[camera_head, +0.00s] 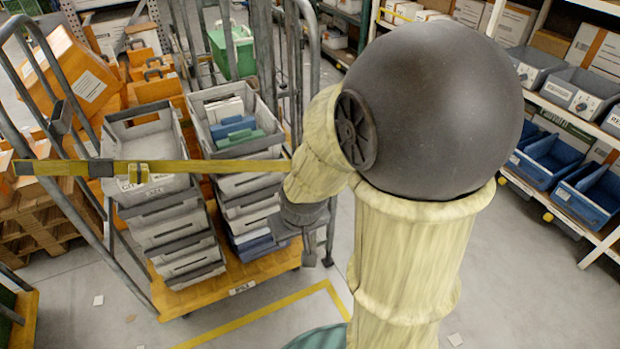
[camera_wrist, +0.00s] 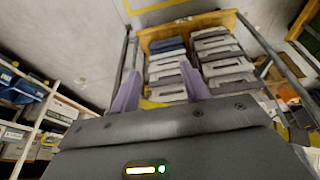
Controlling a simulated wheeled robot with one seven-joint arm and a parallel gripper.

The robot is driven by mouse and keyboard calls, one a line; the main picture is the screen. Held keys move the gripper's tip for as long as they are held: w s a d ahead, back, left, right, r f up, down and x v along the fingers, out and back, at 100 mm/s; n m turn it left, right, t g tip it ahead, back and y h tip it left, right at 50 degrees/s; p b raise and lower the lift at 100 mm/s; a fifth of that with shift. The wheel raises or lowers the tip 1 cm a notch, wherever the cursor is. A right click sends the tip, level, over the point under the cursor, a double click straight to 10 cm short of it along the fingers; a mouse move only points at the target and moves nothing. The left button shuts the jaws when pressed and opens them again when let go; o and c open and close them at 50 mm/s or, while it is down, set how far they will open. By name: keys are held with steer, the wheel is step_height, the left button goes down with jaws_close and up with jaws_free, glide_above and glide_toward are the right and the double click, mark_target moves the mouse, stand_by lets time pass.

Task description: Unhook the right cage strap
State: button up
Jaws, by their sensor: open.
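The yellow strap (camera_head: 215,167) runs level across the front of the roll cage (camera_head: 105,245), with a dark buckle part at its left. Its right end passes behind my arm in the head view, so the right hook is hidden. In the wrist view my gripper (camera_wrist: 160,66) is open, its two purple fingers apart. A short yellow piece, seemingly the strap (camera_wrist: 150,104), shows low between the fingers. I cannot tell whether they touch it. The fingers are not clear in the head view.
Stacked grey totes (camera_head: 180,235) stand on the cage's orange base (camera_head: 225,285). Shelving with blue bins (camera_head: 545,158) stands at the right. Orange crates and cartons (camera_head: 75,85) are at the left. Grey floor with a yellow line (camera_head: 270,308) is open in front.

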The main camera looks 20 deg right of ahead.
steer(key=w+d+f+n+t+b, duration=0.1)
steer(key=w+d+f+t+b, duration=0.65)
steer(key=w+d+f, duration=0.6)
steer(key=w+d+f+n+t+y+b, duration=0.1)
steer(key=w+d+f+t+b, duration=0.1)
steer(key=d+f+t+b, duration=0.4)
steer(key=shift+w+d+n+t+b, duration=0.15)
steer(key=shift+w+n+t+b, duration=0.2)
steer(key=shift+b, duration=0.25)
steer(key=shift+w, duration=0.1)
steer(key=w, duration=1.1)
steer(key=w+p, duration=0.1)
steer(key=w, duration=0.5)
steer(key=shift+w+a, duration=0.15)
steer(key=shift+a, duration=0.2)
